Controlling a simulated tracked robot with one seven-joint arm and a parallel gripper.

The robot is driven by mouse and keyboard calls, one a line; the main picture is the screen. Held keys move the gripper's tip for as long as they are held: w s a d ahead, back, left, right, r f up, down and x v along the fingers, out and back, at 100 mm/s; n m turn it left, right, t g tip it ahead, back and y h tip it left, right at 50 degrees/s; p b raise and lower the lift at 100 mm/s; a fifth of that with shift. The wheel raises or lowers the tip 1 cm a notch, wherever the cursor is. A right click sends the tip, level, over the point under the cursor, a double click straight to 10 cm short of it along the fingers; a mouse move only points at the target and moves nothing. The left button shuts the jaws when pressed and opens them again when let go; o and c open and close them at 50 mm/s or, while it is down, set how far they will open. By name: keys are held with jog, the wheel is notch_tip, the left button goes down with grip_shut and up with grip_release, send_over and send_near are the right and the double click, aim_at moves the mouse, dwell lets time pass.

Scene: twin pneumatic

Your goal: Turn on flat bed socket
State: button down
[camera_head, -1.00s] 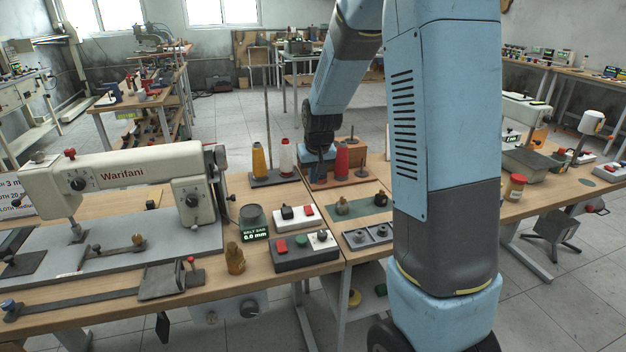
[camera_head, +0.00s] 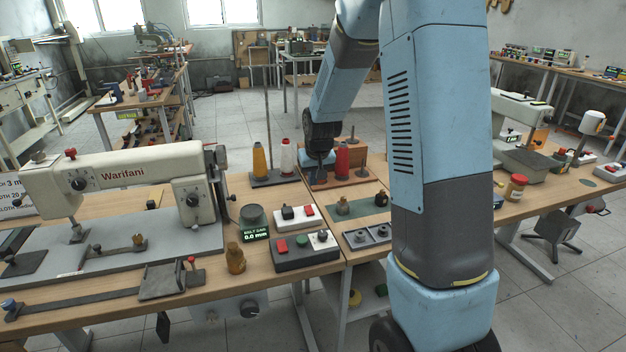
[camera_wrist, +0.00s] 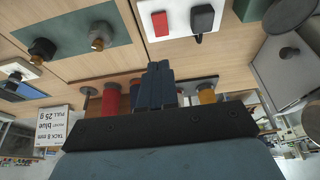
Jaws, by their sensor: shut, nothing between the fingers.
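A white socket plate (camera_head: 312,222) with a red switch (camera_head: 308,211) and a black plug (camera_head: 287,212) lies on the wooden table, right of the cream Warifani flat bed machine (camera_head: 125,175). In the wrist view, the socket plate (camera_wrist: 182,31), its red switch (camera_wrist: 160,23) and the plug (camera_wrist: 203,17) show at the top. My gripper (camera_wrist: 159,68) is shut and empty, apart from the socket and pointing toward its side. In the head view, my gripper (camera_head: 320,175) is behind the socket, near the thread spools, and its tips are hard to make out.
Red (camera_head: 342,160), white (camera_head: 287,155) and yellow (camera_head: 259,158) spools stand close around my gripper. A dark box (camera_head: 306,258) with a red button and a green button lies in front of the socket. A belt gauge (camera_head: 254,222) stands to its left.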

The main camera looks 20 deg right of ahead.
aim_at(310, 208)
jog(key=x, duration=1.1)
jog(key=shift+f, duration=0.25)
jog(key=shift+w, duration=0.15)
jog(key=shift+f+g, duration=0.15)
jog(key=shift+g, duration=0.15)
jog(key=shift+s, duration=0.75)
jog(key=shift+r, duration=0.2)
jog(key=v, duration=1.3)
jog(key=shift+s+r, duration=0.25)
jog(key=shift+s, duration=0.25)
